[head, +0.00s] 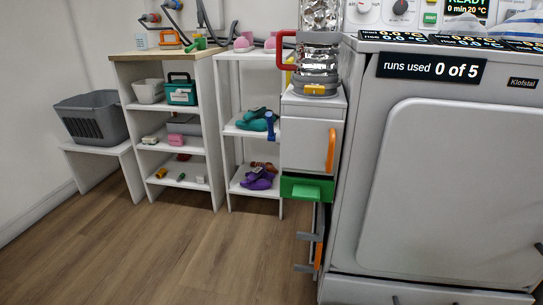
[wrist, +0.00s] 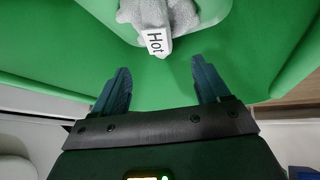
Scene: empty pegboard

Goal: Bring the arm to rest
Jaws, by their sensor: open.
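My gripper (wrist: 160,66) shows in the wrist view with its two dark blue-green fingers apart and nothing between them. Its fingers point at a green surface (wrist: 75,45) with raised edges. A grey, rough-looking thing (wrist: 180,14) with a white tag reading "Hot" (wrist: 156,42) lies just beyond the fingertips, apart from them. Its far part is cut off by the picture edge. I cannot make out my gripper in the head view.
A large white appliance (head: 450,190) stands at the right. Beside it is a narrow white cabinet (head: 304,140) with a green drawer front (head: 307,188). Shelves (head: 133,130) and a grey basket (head: 90,118) stand left. The wooden floor (head: 150,255) is clear in front.

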